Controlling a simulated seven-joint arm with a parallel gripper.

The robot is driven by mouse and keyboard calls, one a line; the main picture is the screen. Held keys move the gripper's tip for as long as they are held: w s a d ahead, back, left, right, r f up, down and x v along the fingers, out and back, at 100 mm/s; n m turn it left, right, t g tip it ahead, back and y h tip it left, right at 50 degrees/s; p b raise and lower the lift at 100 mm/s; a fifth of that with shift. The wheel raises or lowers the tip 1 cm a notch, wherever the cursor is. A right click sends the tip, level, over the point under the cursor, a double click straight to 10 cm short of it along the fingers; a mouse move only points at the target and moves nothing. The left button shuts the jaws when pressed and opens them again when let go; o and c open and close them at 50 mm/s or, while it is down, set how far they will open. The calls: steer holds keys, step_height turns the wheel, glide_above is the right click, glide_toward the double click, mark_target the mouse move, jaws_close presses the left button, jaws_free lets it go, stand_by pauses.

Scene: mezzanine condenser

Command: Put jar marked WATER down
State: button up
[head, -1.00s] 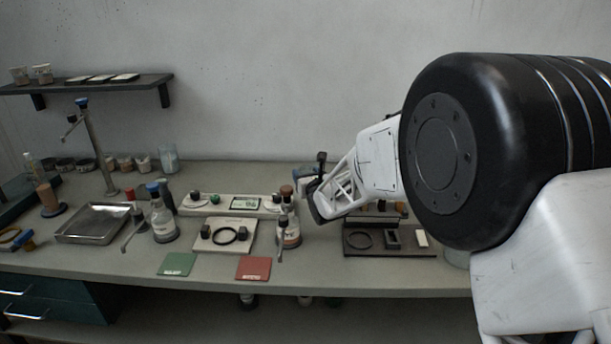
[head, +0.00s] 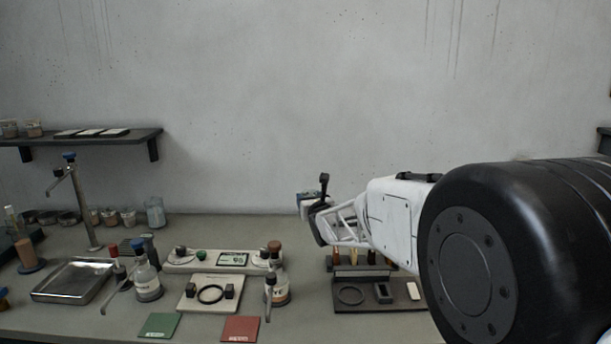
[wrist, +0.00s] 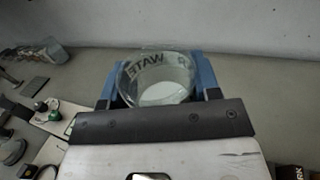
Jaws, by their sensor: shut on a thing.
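The clear glass jar (wrist: 165,90) marked WATER sits between the blue fingers of my gripper (wrist: 157,76) in the wrist view. The lettering shows on its far wall, and I see into its open mouth. My gripper is shut on it. In the head view my gripper (head: 312,205) is in front of the back wall, near the bench's back edge in the picture. The jar cannot be made out clearly there. Bare grey bench shows beyond the jar in the wrist view.
Left of my gripper stand a brown-capped bottle (head: 275,278), a white plate with a black ring (head: 186,303) and a blue-capped bottle (head: 147,280). A dark rack (head: 350,308) is below it. Green (head: 159,325) and red (head: 241,328) mats lie at the front. The back-centre bench is clear.

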steer(key=s+d+r+m+h, duration=0.1)
steer(key=d+r+h, duration=0.1)
steer(key=d+r, duration=0.6)
steer(key=s+d+r+m+h, duration=0.1)
steer(key=d+r, duration=0.8)
steer(key=r, duration=0.9)
steer(key=shift+s+r+m+t+h, duration=0.25)
steer(key=shift+r+m+t+h, duration=0.15)
steer(key=shift+m+h, duration=0.55)
steer(key=shift+a, duration=0.1)
